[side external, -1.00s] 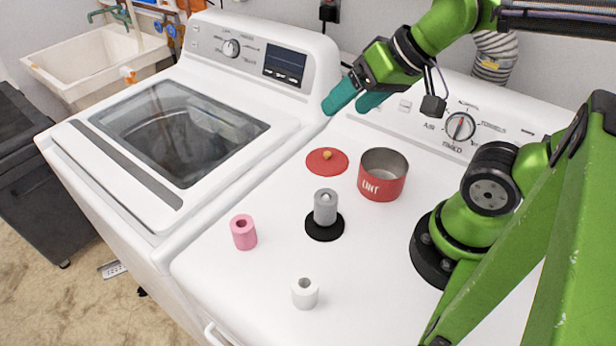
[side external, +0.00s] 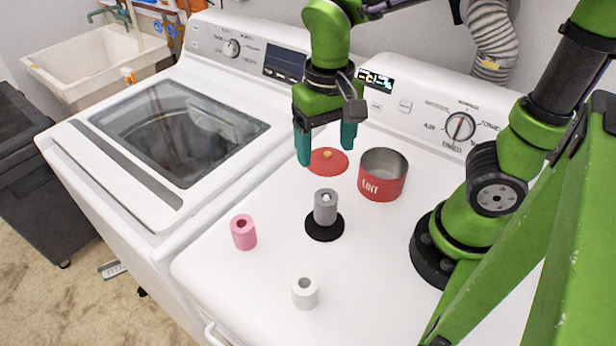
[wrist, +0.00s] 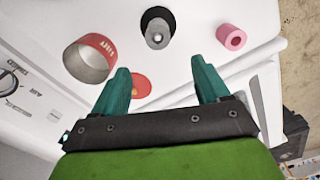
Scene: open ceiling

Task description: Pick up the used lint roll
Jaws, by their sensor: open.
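A grey roll (side external: 325,208) stands upright on a round black base (side external: 316,234) on the white dryer top; it looks like the used lint roll. It also shows in the wrist view (wrist: 157,36), ahead of the fingertips and roughly between their lines. My gripper (side external: 326,152) is open and empty, with teal fingers pointing down. It is above the dryer top near the red lid, behind the grey roll and apart from it. In the wrist view my gripper (wrist: 161,68) has its fingers spread wide.
A red canister marked LINT (side external: 382,184) stands right of the grey roll. A red lid (side external: 322,166) with a knob lies behind it. A pink roll (side external: 243,232) stands to the left, a white roll (side external: 305,293) nearer the front. The control panel rises behind.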

